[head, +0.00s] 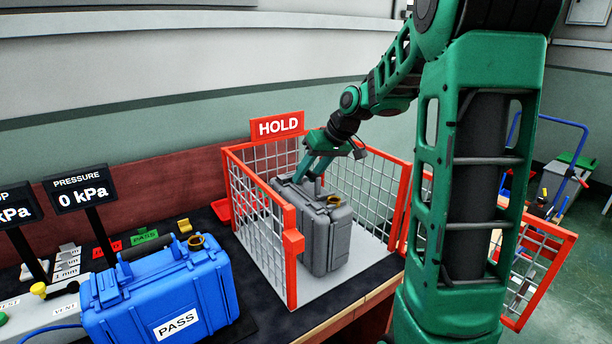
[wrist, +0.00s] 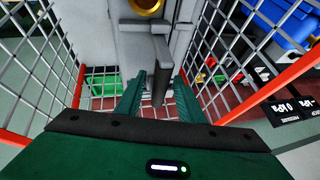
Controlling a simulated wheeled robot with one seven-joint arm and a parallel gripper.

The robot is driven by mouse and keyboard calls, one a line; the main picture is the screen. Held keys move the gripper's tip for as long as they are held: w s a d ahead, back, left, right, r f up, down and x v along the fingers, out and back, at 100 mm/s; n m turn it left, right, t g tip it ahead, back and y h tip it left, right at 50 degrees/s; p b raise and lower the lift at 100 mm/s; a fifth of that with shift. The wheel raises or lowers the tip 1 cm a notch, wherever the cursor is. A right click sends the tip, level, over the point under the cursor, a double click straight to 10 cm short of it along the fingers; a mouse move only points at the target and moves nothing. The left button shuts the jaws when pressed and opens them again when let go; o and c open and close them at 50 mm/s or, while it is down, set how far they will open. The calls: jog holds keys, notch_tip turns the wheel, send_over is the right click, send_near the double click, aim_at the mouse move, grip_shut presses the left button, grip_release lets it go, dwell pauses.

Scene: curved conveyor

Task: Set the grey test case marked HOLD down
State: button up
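The grey test case (head: 327,232) stands upright inside a red-framed mesh pen, and its base appears to rest on the pen's pale floor. The red HOLD sign (head: 278,126) is on the pen's back; no label shows on the case itself. My gripper (head: 312,172) reaches down over the pen to the top of the case. In the wrist view the grey case (wrist: 118,60) fills the upper middle. Its dark handle (wrist: 160,62) lies between my two green fingers, which are spread with a gap on each side. The case's far lower side is hidden.
The pen's red front post (head: 291,262) and mesh walls stand close around the case. A blue case marked PASS (head: 165,295) stands on the bench at left, near pressure displays (head: 80,190) and coloured tags. A blue-handled cart (head: 570,175) is at right.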

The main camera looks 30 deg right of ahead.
jog(key=v, duration=1.1)
jog(key=s+a+f+m+g+h, duration=0.1)
jog(key=s+f, duration=0.3)
jog(key=s, duration=0.6)
jog(key=s+a+f+m+g, duration=0.2)
jog(key=s+f, duration=0.3)
jog(key=s, duration=0.5)
jog(key=s+a+f+m+g+h, duration=0.1)
jog(key=s+f, duration=0.4)
jog(key=s, duration=0.5)
jog(key=shift+s+a+m+g+h, duration=0.3)
jog(key=shift+a+m+g, duration=0.1)
jog(key=shift+m+g, duration=0.55)
jog(key=shift+w+f, duration=0.4)
jog(key=shift+w, duration=0.4)
jog(key=shift+c, duration=0.5)
jog(key=shift+s+r, duration=0.1)
jog(key=shift+s, duration=0.05)
jog(key=shift+d, duration=0.2)
